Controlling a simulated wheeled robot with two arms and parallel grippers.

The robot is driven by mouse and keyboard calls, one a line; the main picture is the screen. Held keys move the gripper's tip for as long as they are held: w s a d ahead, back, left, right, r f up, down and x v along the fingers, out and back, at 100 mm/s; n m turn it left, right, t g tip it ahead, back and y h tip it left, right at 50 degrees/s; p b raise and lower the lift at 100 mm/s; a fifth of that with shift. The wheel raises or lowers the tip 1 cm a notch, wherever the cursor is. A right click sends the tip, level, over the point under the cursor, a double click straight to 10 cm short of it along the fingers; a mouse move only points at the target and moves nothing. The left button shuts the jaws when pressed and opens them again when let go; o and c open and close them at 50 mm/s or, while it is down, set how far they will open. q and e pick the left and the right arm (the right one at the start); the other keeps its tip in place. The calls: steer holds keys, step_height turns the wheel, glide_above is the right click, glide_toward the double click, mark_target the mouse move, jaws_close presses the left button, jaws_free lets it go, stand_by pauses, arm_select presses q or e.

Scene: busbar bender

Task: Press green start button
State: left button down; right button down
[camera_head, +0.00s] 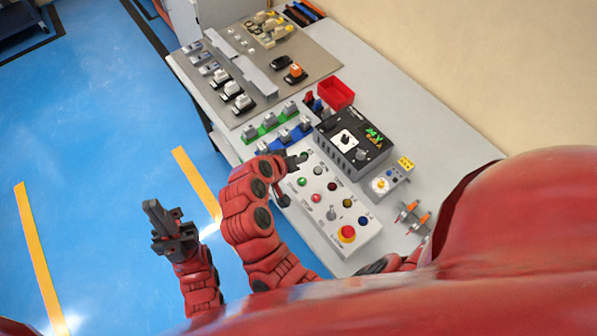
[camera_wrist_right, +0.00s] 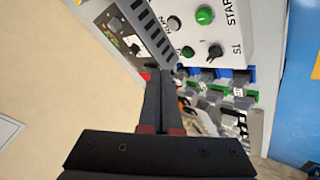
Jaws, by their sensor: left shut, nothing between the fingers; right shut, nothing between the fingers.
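The green start button (camera_head: 301,182) is a round cap on the white control panel (camera_head: 343,209). In the right wrist view the green button (camera_wrist_right: 205,15) sits near the top beside the lettering "STAR". My left gripper (camera_head: 152,206) is shut and empty, over the blue floor.
A black selector switch (camera_wrist_right: 215,52) marked S1 is near the button. The panel also has a red emergency stop (camera_head: 347,233). A dark grey box (camera_head: 345,160) stands beside the panel, and a red bin (camera_head: 336,94) lies further back.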

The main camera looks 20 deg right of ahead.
steer(key=shift+s, duration=0.4)
step_height(320, 180, down, 8)
steer(key=b, duration=0.6)
steer(key=shift+r, duration=0.25)
steer(key=shift+f+b, duration=0.45)
steer(key=shift+f, duration=0.15)
steer(key=shift+f, duration=0.1)
stand_by(1.1)
steer(key=shift+f+b, duration=0.3)
